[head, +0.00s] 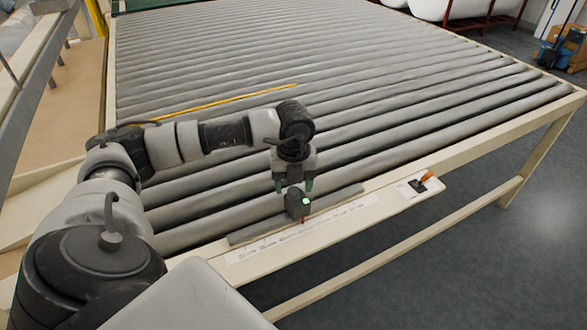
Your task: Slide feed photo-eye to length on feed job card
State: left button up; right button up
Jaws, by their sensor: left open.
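The photo-eye (305,206) is a small dark block with a lit green face and a thin red pointer below it. It sits on a grey rail (258,230) along the near edge of the roller table. A white scale strip (262,243) with printed marks lies in front of the rail; its figures are too small to read surely. My left gripper (294,186) points down just above the photo-eye, its green-tipped fingers open and apart. I cannot tell whether they touch it. No feed job card can be made out. My right gripper is not in view.
The roller table (480,138) fills the middle, with many grey rollers and a yellow line (230,102) across them. A white plate with an orange-handled lever (424,181) is on the near edge to the right. Open dark floor (470,250) lies at the right.

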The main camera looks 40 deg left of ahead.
aim_at(294, 190)
pick_arm(q)
notch_tip(294, 190, up, 9)
jog(key=b, duration=0.1)
dwell(0.6)
